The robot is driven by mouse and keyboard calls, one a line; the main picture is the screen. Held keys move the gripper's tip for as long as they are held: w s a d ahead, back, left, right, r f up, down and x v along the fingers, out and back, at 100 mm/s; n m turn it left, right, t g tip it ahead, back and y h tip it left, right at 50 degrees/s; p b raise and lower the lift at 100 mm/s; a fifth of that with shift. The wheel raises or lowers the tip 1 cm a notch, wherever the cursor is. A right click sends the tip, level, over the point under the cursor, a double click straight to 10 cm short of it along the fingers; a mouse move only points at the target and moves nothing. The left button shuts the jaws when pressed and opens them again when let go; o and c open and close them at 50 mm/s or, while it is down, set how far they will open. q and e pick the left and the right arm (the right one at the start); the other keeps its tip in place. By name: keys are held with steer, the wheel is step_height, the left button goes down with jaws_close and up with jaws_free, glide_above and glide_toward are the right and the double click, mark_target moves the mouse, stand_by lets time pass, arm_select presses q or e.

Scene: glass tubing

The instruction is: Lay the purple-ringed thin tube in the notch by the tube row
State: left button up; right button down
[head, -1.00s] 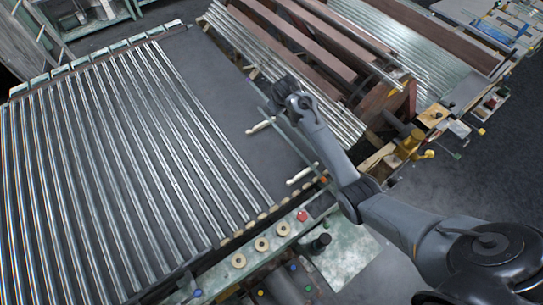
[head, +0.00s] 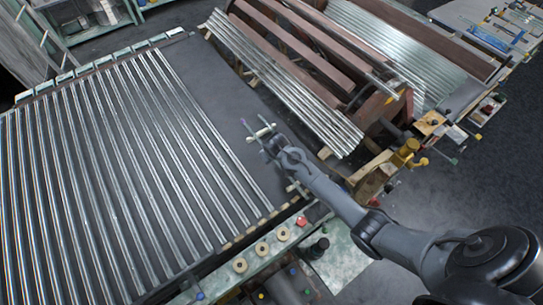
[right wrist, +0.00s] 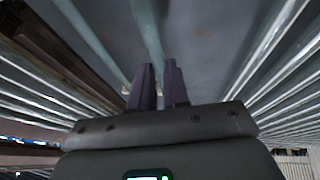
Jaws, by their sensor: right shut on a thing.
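My right gripper (head: 268,146) is low over the bare dark strip to the right of the tube row (head: 130,165). It is shut on a thin, pale tube (head: 249,130), whose upper end pokes out past the jaws with a faint purple spot. The gripper hides much of the tube. In the right wrist view, my two dark fingers (right wrist: 160,88) close around a pale bluish tube (right wrist: 149,35) running away from them. Two cream supports, one above (head: 262,132) and one below (head: 298,187), lie by the gripper; I cannot tell whether the tube touches them. My left gripper is out of view.
The table's bare dark strip (head: 205,95) lies between the row and a reddish rack (head: 330,60) bearing silvery tubes (head: 300,105). The table's front edge has cream rings (head: 262,248) and a red knob (head: 301,221).

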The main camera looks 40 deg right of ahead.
step_height(320, 180, down, 2)
steer(key=shift+f, duration=0.15)
steer(key=shift+f, duration=0.1)
steer(key=shift+f, duration=0.25)
steer(key=c, duration=1.1)
jaws_free()
